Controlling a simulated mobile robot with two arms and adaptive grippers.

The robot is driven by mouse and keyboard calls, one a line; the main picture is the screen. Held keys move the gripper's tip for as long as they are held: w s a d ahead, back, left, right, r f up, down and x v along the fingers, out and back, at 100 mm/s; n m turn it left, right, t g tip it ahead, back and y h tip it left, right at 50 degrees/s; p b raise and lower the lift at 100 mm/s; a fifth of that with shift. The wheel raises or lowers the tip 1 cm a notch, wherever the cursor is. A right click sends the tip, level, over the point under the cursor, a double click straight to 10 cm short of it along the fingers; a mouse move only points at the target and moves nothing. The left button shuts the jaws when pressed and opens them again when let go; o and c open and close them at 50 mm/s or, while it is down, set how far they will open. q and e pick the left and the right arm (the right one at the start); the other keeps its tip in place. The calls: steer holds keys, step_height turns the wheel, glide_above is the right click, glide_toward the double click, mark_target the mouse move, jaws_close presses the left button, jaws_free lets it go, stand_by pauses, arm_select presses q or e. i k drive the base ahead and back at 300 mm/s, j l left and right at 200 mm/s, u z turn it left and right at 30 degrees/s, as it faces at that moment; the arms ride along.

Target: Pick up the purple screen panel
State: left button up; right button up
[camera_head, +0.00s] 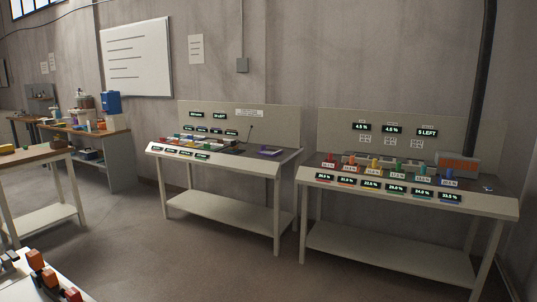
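A small flat thing with a purple edge (269,152) lies on the right part of the middle bench's top. It may be the purple screen panel, but it is too small to tell. The middle bench (222,205) has a pale upright back board with small dark displays and a sloped front edge with more displays. Neither of my grippers is in view. Nothing visible touches the purple-edged thing.
A similar bench (385,255) with colored pieces and displays stands at right. A wooden-topped table (38,153) stands at left. A white surface (75,275) with orange and dark pieces fills the lower left corner. Bare floor (190,265) lies before the middle bench.

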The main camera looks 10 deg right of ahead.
mark_target(268, 152)
steer(key=i+l+z, duration=0.2)
steer(key=i+l, duration=0.25)
steer(key=i+l+z, duration=0.25)
steer(key=i+l, duration=0.15)
steer(key=i+l+z, duration=0.2)
steer(key=i, duration=0.45)
steer(key=i+u, duration=0.65)
steer(key=i+l+u, duration=0.15)
steer(key=i+u, duration=0.2)
steer(key=i+j+u, duration=0.1)
steer(key=i+u, duration=0.95)
steer(key=i+z, duration=0.2)
steer(key=i, duration=0.2)
steer(key=i+j+z, duration=0.2)
steer(key=i, duration=0.2)
steer(key=i+z, duration=0.25)
steer(key=z, duration=0.2)
steer(key=i+j+z, duration=0.1)
steer(key=i+z, duration=0.15)
steer(key=z, duration=0.15)
steer(key=i+j+z, duration=0.15)
steer(key=z, duration=0.3)
steer(key=i+j+z, duration=0.4)
steer(key=k+l, duration=0.1)
